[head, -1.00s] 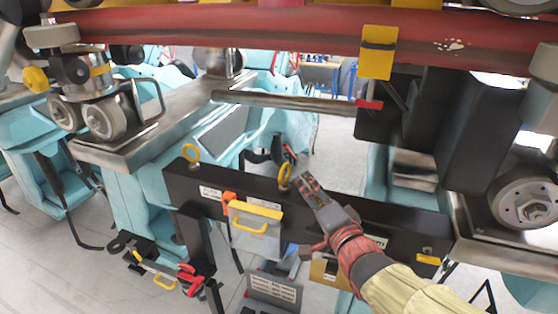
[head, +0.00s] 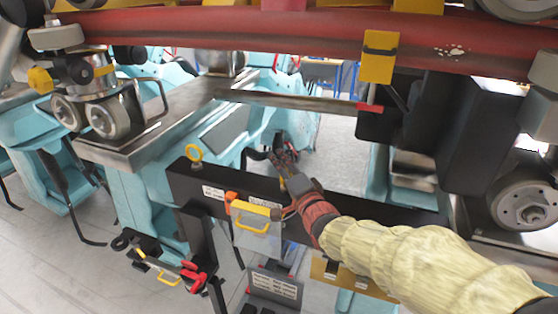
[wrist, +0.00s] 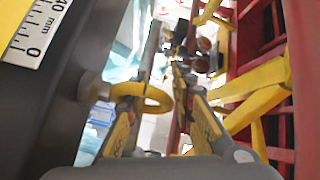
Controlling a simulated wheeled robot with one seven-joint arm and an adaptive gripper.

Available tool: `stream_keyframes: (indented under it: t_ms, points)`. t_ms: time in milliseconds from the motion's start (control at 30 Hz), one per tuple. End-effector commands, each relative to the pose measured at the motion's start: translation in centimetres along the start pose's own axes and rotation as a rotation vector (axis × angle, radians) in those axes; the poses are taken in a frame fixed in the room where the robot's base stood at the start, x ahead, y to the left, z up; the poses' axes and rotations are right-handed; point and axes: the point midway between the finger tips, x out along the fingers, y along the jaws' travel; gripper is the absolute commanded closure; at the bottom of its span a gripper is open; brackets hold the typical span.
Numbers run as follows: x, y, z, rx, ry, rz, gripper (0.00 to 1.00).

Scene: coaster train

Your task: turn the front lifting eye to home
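A yellow lifting eye (head: 194,153) stands upright near the left end of the black beam (head: 185,180) in the head view. A second yellow eye (head: 282,184) farther right along the beam is mostly hidden by my gripper (head: 282,150). In the wrist view a yellow eye (wrist: 155,97) on a metal shank sticks out from a dark surface. It lies by the left finger, reaching into the space between the fingers of my gripper (wrist: 168,52). The fingers are apart, with a gap between them. I cannot tell whether they touch the eye. Which eye is the front one is not marked.
A yellow-handled grey box (head: 257,228) hangs on the beam's front. A red rail (head: 250,32) with a yellow clamp (head: 377,56) runs above. A wheel (head: 527,203) stands at right. A ruler strip (wrist: 38,32) and red and yellow framework (wrist: 255,95) show in the wrist view.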

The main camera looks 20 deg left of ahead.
Motion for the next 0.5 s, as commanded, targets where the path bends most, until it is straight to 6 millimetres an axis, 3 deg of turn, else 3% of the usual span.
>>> stream_keyframes:
  t_ms: [400, 500]
  points:
    - [0.85, 0.03, 0.02, -0.001, 0.0, 0.0, 0.76]
    - [0.84, 0.03, 0.02, -0.001, 0.0, 0.0, 0.8]
